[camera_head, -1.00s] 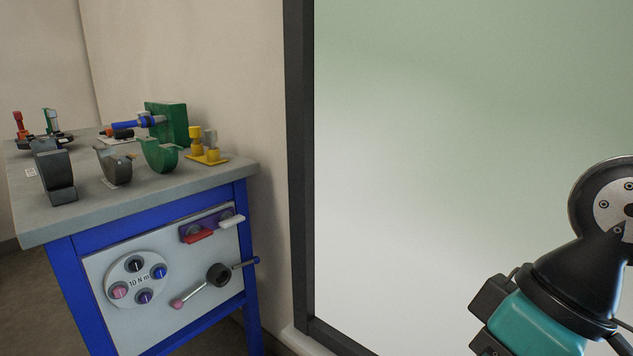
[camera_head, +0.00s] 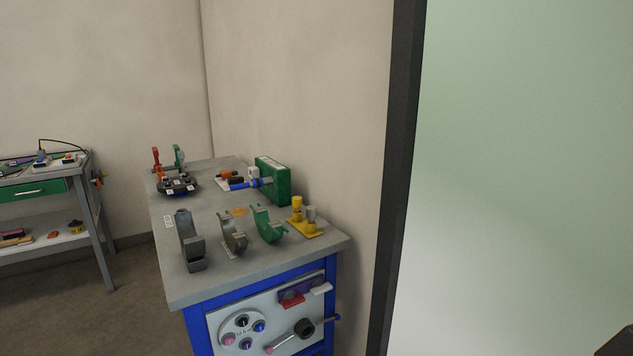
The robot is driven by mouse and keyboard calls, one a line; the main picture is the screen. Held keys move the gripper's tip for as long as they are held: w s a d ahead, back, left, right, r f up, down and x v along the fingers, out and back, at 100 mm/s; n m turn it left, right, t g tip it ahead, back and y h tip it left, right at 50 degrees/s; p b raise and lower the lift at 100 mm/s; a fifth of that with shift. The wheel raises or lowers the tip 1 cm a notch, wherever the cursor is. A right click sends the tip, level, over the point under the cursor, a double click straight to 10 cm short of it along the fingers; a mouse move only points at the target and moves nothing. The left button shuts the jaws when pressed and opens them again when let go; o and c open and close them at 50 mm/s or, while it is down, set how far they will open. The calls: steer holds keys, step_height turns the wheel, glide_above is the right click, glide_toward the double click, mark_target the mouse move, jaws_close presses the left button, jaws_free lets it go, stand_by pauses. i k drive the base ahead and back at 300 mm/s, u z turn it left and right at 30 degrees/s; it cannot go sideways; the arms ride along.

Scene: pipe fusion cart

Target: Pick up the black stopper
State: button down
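I cannot pick out the black stopper for certain. Small dark pieces show on the blue-framed cart (camera_head: 262,262). A dark round piece (camera_head: 304,328) sits on a lever on its front panel. A round panel disc (camera_head: 243,332) beside it carries several small coloured knobs with dark parts. A black round base (camera_head: 178,187) stands toward the back of the cart top. My gripper is not in view; only a dark bit of my arm shows in the bottom right corner.
The cart top also bears a dark grey curved clamp (camera_head: 190,245), a grey one (camera_head: 233,234), a green one (camera_head: 268,226), a green block (camera_head: 273,181) and a yellow stand (camera_head: 306,228). A second bench (camera_head: 45,203) stands at left. Bare floor (camera_head: 105,318) lies between them.

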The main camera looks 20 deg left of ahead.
mark_target(232, 181)
steer(key=u, duration=2.25)
steer(key=i, duration=5.5)
steer(key=z, duration=2.8)
